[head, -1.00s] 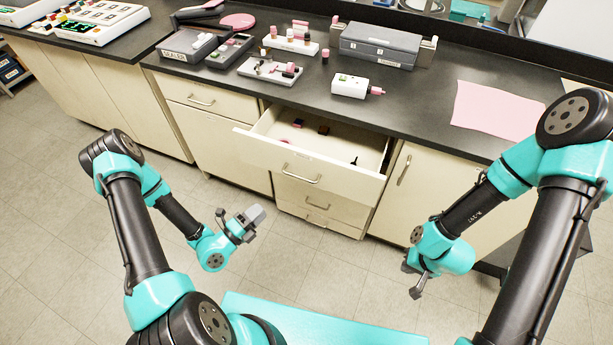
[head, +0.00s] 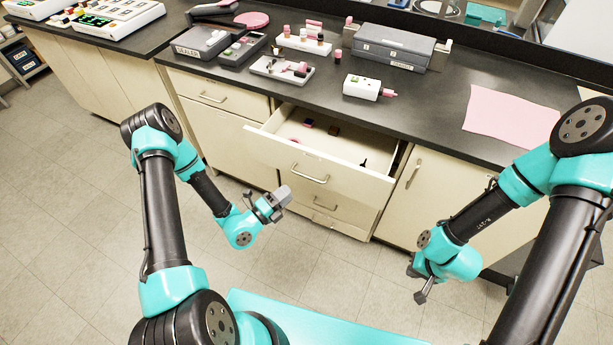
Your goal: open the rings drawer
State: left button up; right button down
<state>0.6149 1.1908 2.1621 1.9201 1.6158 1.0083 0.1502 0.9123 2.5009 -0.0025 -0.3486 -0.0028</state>
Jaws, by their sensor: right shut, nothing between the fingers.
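One drawer (head: 318,172) in the middle cabinet stands pulled out under the counter, with a few small dark and reddish items inside. I cannot read a rings label on any drawer. Below it are closed drawer fronts (head: 322,220). To its left is a closed drawer (head: 212,97) with a bar handle. My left gripper (head: 279,197) is in front of the cabinet, lower left of the open drawer's handle and apart from it in the picture. It appears shut on a small grey block (head: 283,193). My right gripper (head: 418,284) is shut and empty, low in front of the right cabinet door.
The black counter (head: 445,125) holds grey cases (head: 394,47), trays of small parts (head: 281,70), a white device (head: 362,88) and a pink sheet (head: 510,112). A closed door (head: 425,195) is right of the drawers. The floor (head: 90,215) is clear.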

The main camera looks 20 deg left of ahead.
aim_at(307, 176)
pick_arm(q)
jog(key=x, duration=0.9)
jog(key=shift+w+d, duration=0.1)
jog(key=shift+d, duration=0.05)
jog(key=shift+c, duration=0.4)
grip_shut()
